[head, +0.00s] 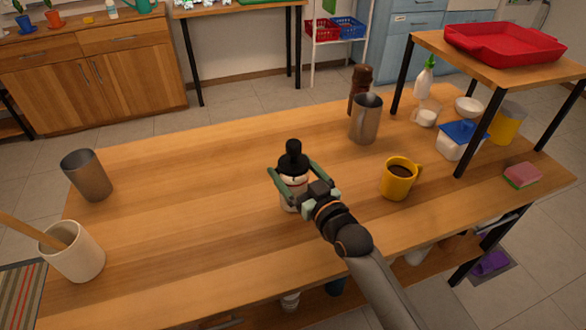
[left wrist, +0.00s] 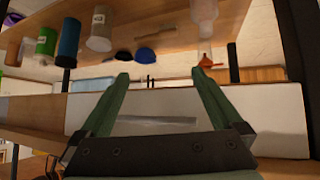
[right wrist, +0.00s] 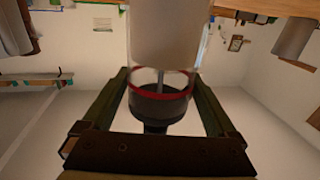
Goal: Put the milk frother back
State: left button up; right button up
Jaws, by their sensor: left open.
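In the head view a cylindrical item (head: 294,176) with a black knobbed top and pale body stands on the table; it may be the milk frother. In the right wrist view it shows a black lid, red ring, clear band with a rod inside and white body (right wrist: 172,30). My right gripper (head: 292,172) has its fingers spread on either side of it; it also shows in the right wrist view (right wrist: 161,75). Whether they touch it is hard to tell. My left gripper (left wrist: 160,78) is open and empty near the lower shelf; the head view does not clearly show it.
A yellow mug (head: 396,182), steel cups (head: 367,122) (head: 90,178), a brown mill (head: 359,85) and a white crock (head: 75,258) stand on the table. A raised shelf with a red tray (head: 505,47) is at right. Several jars, including a green one (left wrist: 46,45), show near my left gripper.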

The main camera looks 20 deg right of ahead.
jog(key=shift+o, duration=0.3)
jog(key=shift+r, duration=0.2)
jog(key=v, duration=1.2)
